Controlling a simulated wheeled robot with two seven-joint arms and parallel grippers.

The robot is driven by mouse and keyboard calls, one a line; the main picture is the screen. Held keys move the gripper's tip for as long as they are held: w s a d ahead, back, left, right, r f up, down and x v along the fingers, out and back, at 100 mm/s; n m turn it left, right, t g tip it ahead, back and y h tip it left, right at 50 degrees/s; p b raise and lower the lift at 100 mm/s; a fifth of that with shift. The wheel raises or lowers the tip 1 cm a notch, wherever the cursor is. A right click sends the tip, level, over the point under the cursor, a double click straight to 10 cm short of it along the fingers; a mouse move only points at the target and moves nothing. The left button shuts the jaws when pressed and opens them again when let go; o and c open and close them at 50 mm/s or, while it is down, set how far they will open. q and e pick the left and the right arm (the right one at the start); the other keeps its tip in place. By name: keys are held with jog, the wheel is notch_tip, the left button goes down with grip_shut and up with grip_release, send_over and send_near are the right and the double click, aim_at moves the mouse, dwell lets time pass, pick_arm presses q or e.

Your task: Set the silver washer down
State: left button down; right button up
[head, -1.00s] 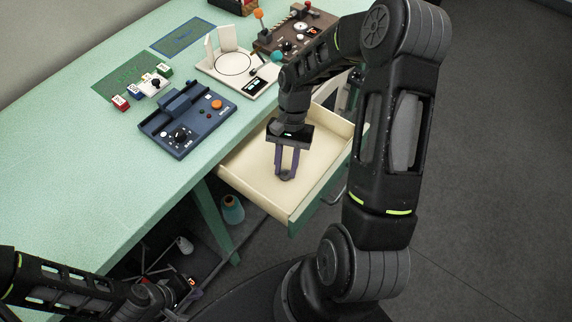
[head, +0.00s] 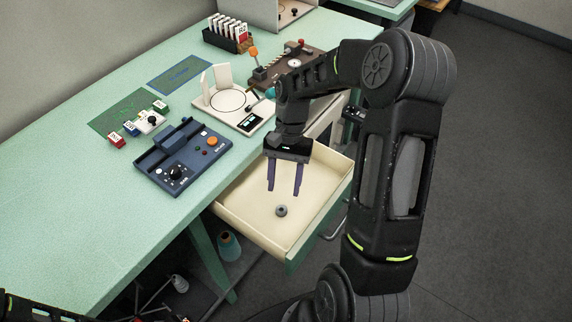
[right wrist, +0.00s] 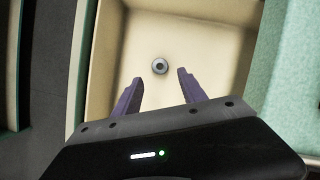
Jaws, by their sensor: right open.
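The silver washer (head: 281,211) is a small grey ring lying on the floor of the open cream drawer (head: 254,222). My right gripper (head: 284,192) is open and empty above the drawer, its purple fingers apart and clear of the washer. In the right wrist view the washer (right wrist: 160,66) lies beyond the two open fingertips (right wrist: 160,76), near the middle of the drawer floor. Only a bit of my left arm shows at the bottom left of the head view; its gripper is out of the picture.
The green table (head: 75,208) carries a dark blue control box (head: 184,156), a white fixture with a ring mark (head: 232,101), small labelled blocks, a brown panel and a black rack of cards (head: 228,35). A teal thread cone (head: 229,245) stands below the drawer.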

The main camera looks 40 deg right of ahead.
pick_arm(q)
jog(key=shift+f, duration=0.35)
pick_arm(e)
jog(key=v, duration=0.6)
jog(key=shift+r, duration=0.1)
